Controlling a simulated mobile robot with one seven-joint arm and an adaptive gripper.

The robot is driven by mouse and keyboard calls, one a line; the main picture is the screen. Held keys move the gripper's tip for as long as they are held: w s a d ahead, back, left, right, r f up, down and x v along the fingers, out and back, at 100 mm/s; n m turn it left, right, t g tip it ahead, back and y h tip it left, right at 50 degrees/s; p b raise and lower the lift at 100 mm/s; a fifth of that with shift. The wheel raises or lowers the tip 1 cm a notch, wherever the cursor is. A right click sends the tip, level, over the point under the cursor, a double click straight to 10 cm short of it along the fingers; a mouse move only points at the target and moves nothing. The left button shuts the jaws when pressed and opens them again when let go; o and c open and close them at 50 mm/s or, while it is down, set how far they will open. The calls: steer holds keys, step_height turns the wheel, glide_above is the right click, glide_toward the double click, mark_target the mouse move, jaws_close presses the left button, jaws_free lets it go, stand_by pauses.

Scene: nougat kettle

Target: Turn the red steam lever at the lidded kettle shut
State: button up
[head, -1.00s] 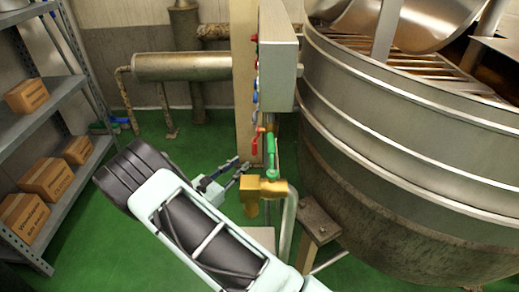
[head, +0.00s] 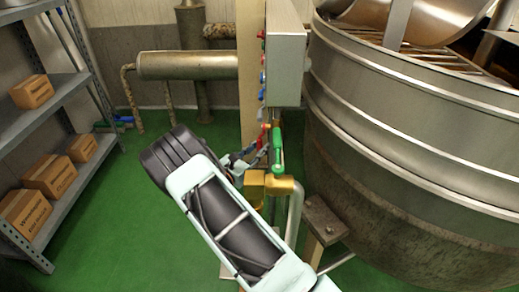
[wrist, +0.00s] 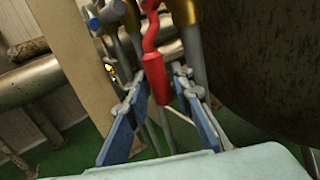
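The red lever (wrist: 157,76) hangs down in the middle of the wrist view, with a bent neck and a thick grip. In the head view it is a small red piece (head: 265,138), partly hidden, beside the green handle (head: 278,152). My gripper (wrist: 156,82) is open, with one blue-padded finger on each side of the lever's grip. Gaps show on both sides; I cannot tell whether either finger touches it. In the head view my gripper (head: 252,157) is at the pipes, its tips partly hidden. The large metal kettle (head: 400,130) stands to the right.
A brass fitting (head: 268,184) sits just below the green handle. A grey control box (head: 286,65) is mounted above on a beige post (head: 250,90). A shelf with cardboard boxes (head: 49,174) stands at the left. Green floor (head: 110,220) between is clear.

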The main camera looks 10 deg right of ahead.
jaws_close()
